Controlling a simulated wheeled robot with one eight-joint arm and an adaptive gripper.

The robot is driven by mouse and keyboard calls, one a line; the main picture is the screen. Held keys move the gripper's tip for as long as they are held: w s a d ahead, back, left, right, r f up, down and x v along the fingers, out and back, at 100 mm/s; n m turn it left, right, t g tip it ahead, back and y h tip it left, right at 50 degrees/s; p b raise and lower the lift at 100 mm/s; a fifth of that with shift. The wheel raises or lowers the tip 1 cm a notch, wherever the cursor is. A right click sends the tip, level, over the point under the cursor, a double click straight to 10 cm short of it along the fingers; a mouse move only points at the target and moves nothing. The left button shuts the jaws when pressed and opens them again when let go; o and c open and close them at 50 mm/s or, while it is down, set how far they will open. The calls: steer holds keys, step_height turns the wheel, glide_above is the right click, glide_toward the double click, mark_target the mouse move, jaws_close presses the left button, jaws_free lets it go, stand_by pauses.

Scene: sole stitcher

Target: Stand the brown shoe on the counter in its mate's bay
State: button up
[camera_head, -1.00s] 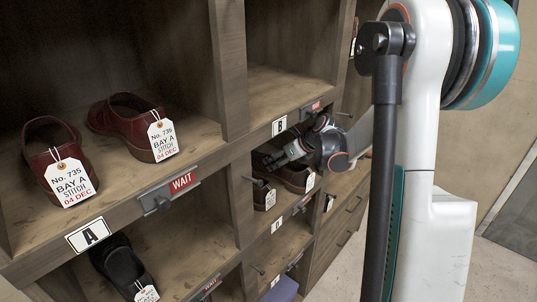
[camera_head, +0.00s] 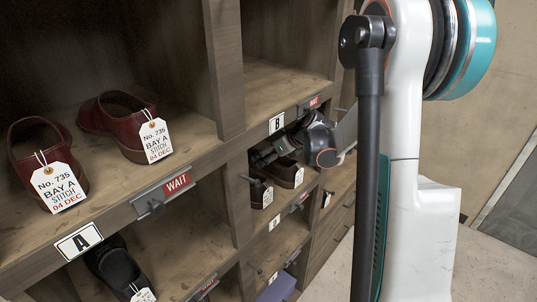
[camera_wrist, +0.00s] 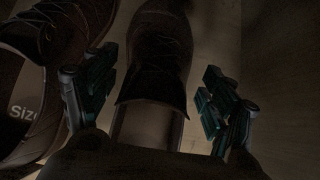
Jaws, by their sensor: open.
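Two brown shoes stand side by side in the bay below label B, in the head view: the left shoe (camera_head: 261,194) and the right shoe (camera_head: 287,173), each with a white tag. My gripper (camera_head: 268,157) reaches into the bay just above them; its fingertips are partly hidden. In the wrist view my gripper (camera_wrist: 157,98) is open, with one finger on each side of a brown laced shoe (camera_wrist: 152,55), and gaps show beside it. The other brown shoe (camera_wrist: 30,95) lies just left of the left finger. This view is dark, so contact there is unclear.
Two red shoes (camera_head: 115,122) (camera_head: 45,165) stand in bay A, above a red WAIT sign (camera_head: 177,183). A black shoe (camera_head: 117,268) is in the bay below. Wooden dividers (camera_head: 222,70) stand close around my gripper. The upper bay over label B (camera_head: 276,123) looks empty.

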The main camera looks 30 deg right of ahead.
steer(key=shift+r, duration=0.1)
steer(key=v, duration=0.7)
steer(key=shift+s+r+p, duration=0.15)
steer(key=shift+s+p, duration=0.05)
steer(key=shift+p, duration=0.15)
